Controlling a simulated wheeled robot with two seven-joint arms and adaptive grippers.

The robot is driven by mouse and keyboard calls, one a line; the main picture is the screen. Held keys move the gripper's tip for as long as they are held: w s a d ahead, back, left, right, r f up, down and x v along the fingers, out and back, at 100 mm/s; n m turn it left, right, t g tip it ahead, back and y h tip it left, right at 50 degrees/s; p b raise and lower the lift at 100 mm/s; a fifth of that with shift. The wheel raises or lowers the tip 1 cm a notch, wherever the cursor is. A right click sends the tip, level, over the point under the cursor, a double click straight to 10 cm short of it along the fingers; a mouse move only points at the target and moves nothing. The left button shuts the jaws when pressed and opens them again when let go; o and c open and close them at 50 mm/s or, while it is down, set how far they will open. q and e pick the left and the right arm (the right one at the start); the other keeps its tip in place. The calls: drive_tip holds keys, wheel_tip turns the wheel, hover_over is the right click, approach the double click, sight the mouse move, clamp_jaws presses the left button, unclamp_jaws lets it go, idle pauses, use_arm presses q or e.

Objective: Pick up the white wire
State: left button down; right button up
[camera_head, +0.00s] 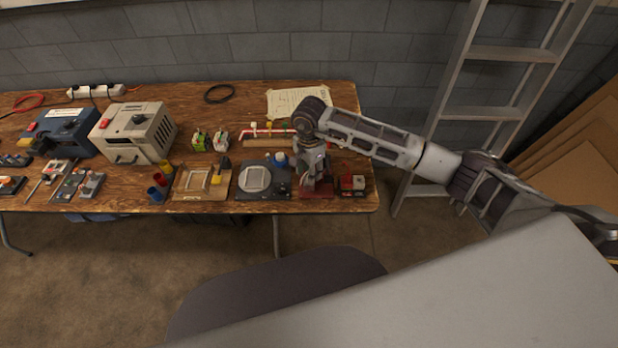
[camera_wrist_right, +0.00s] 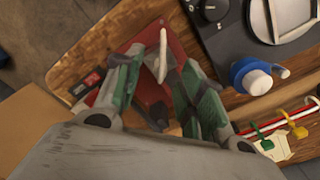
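The white wire (camera_wrist_right: 163,50) shows in the right wrist view as a short, thin pale piece over the red block (camera_wrist_right: 176,48). It lies between the two finger ends of my right gripper (camera_wrist_right: 161,66). I cannot tell the exact height difference between fingertips and wire. In the head view my right gripper (camera_head: 316,176) points down over the red block (camera_head: 318,190) near the table's front right; I cannot make out the wire there. My left gripper is not in view.
A black plate with a pale frame (camera_head: 255,178) and a blue-capped piece (camera_head: 281,158) stand just left of the gripper. A small red device (camera_head: 352,184) sits right, near the wooden table's edge. Behind is a red-and-white strip (camera_head: 262,130) with coloured clips. A ladder (camera_head: 510,54) stands at right.

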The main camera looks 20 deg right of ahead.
drive_tip(key=shift+f, duration=1.4)
drive_tip(key=c, duration=0.8)
clamp_jaws()
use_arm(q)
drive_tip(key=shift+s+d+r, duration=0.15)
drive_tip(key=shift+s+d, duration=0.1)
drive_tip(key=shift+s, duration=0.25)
use_arm(e)
drive_tip(key=shift+r, duration=0.15)
